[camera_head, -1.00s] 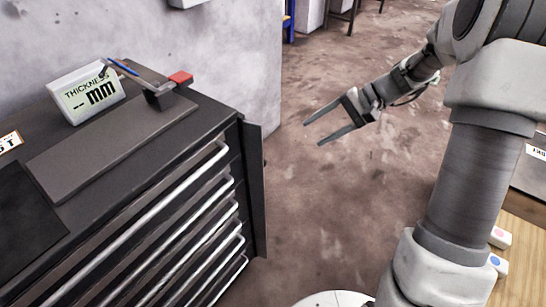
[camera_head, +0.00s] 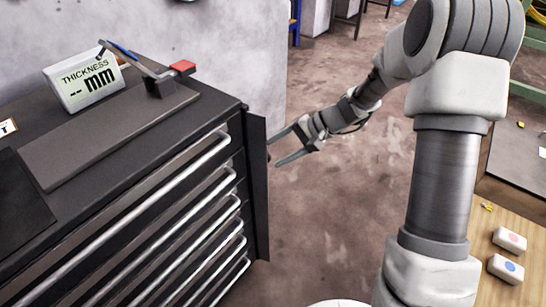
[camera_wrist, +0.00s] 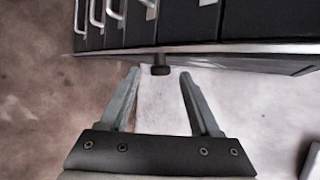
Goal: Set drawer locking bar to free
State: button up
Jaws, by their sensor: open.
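The drawer locking bar (camera_head: 257,190) is a tall dark strip standing upright along the right end of the cabinet's drawer fronts. My gripper (camera_head: 274,151) is open just right of the bar's upper part, its fingers pointing at it. In the wrist view my gripper (camera_wrist: 159,73) has a small dark knob (camera_wrist: 160,70) between its fingertips. The knob sticks out from the cabinet side, and neither finger clearly touches it. The head view does not show the knob clearly.
The dark drawer cabinet (camera_head: 222,112) has several long silver handles (camera_head: 150,190). A wooden table (camera_head: 475,255) with two white button boxes is at right. Floor right of the cabinet is clear.

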jog(key=shift+a+f, duration=0.5)
jog(key=shift+a, duration=0.05)
grip_shut()
